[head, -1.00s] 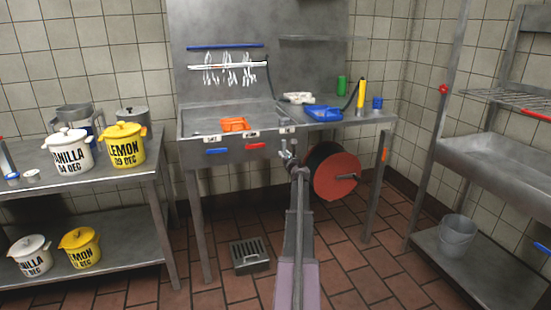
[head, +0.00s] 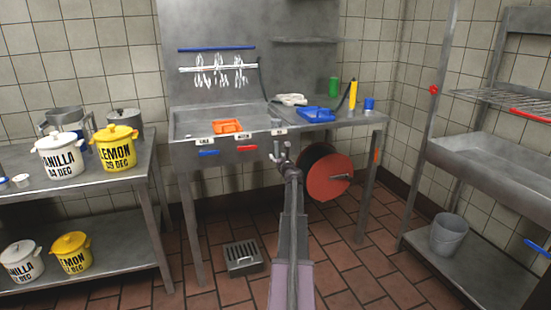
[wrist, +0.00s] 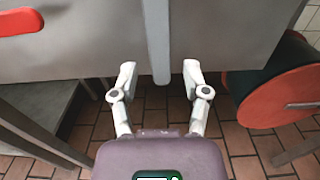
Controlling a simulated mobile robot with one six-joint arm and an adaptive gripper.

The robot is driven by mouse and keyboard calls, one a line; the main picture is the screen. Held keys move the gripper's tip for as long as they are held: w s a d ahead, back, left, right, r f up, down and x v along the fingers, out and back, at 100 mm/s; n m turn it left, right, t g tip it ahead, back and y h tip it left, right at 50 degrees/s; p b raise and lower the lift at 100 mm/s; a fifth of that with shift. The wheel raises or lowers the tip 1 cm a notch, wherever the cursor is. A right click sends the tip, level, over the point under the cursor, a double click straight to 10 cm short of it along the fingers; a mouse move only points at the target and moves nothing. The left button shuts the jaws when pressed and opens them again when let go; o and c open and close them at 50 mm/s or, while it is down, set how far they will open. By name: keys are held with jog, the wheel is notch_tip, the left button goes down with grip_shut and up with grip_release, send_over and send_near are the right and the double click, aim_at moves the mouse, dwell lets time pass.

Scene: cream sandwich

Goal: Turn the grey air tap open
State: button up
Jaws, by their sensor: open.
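The sink front (head: 222,160) carries a row of handles under small white labels. A narrow grey upright bar, which looks like the grey air tap's handle (wrist: 157,40), runs down the steel front in the wrist view. My gripper (wrist: 159,76) is open, one finger on each side of the bar's lower end, and I see gaps on both sides. In the head view my gripper (head: 281,153) is at the sink front below the right-hand label and hides most of the tap there.
The red handle (head: 247,148) lies just left of my gripper; the blue handle (head: 209,153) is farther left. A red hose reel (head: 328,178) stands close on the right, under the counter. A grey floor grate (head: 243,258) lies below left.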

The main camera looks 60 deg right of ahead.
jog(key=v, duration=1.1)
jog(key=shift+w, duration=0.1)
dwell(0.4)
jog(key=w+a+f+n+y, duration=0.2)
jog(key=w+a+n+y, duration=0.3)
jog(key=a, duration=0.6)
jog(key=w+a+f+n+y, duration=0.25)
jog(key=w+a+n, duration=0.45)
jog(key=a, duration=0.4)
jog(key=w+a+f+n+y, duration=0.2)
jog(key=w+a+n+y, duration=0.3)
jog(key=a, duration=0.5)
jog(key=w+a+f+n+g+y, duration=0.1)
jog(key=a+f+n+g, duration=0.2)
jog(key=a+n, duration=0.5)
jog(key=a+f+n+g+y, duration=0.1)
jog(key=a+f+n+g, duration=0.2)
jog(key=a, duration=0.9)
jog(key=s+a+f+n+g+h, duration=0.2)
jog(key=s+a+f+n+g, duration=0.15)
jog(key=s+a+n, duration=0.6)
jog(key=s+a+f+n+g+h, duration=0.25)
jog(key=s+a+n+g, duration=0.3)
jog(key=a, duration=0.65)
notch_tip(320, 180, up, 35)
jog(key=p, duration=3.5)
jog(key=shift+w+r+n+t+y, duration=0.15)
jog(key=shift+n+t+y, duration=0.15)
jog(key=shift+y, duration=0.1)
